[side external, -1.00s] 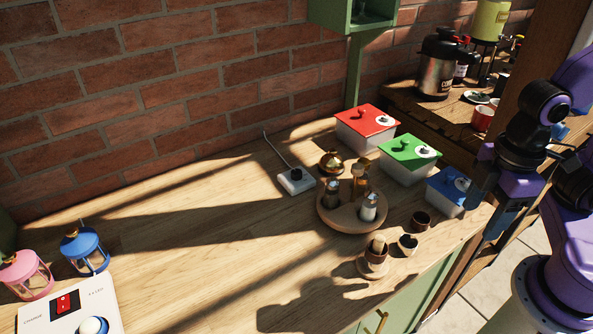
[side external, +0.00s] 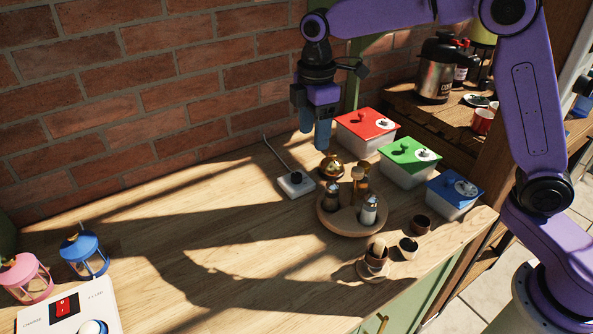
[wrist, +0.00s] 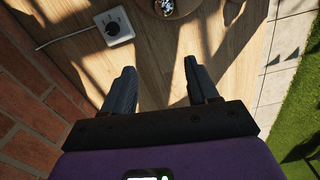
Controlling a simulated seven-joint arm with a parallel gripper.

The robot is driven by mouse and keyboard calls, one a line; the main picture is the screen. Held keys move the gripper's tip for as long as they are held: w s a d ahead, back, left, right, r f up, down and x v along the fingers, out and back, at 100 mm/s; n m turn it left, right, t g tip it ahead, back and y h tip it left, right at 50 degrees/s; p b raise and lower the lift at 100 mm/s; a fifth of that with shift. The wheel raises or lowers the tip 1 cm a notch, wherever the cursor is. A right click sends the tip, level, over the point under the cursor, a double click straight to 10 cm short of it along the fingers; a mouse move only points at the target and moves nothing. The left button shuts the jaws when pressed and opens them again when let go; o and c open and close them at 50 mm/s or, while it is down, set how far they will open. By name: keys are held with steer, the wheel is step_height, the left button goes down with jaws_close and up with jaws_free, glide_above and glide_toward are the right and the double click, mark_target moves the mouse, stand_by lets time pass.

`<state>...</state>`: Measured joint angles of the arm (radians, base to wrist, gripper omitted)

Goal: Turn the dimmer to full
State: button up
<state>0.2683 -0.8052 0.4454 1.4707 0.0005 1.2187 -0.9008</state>
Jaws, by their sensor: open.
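The dimmer (side external: 296,183) is a small white box with a black round knob and a cable, lying on the wooden table near the brick wall. It also shows at the top left of the wrist view (wrist: 114,27). My gripper (side external: 315,140) is open and empty, pointing down well above the table, near the wall and above the brass bell. In the wrist view my gripper (wrist: 158,75) has its two fingers apart, with bare wood between them. The dimmer lies ahead of and left of the fingers, not touched. I cannot tell the knob's setting.
A round wooden tray (side external: 334,222) with shakers stands right of the dimmer, and the brass bell (side external: 331,164) is close behind. Red (side external: 367,124), green (side external: 410,154) and blue (side external: 455,188) lidded boxes stand to the right. The table's left middle is clear.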

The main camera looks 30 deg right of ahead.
steer(key=n, duration=0.2)
glide_above(297, 175)
step_height(297, 175, down, 2)
step_height(297, 175, down, 18)
steer(key=shift+w+r, duration=0.1)
steer(key=c, duration=1)
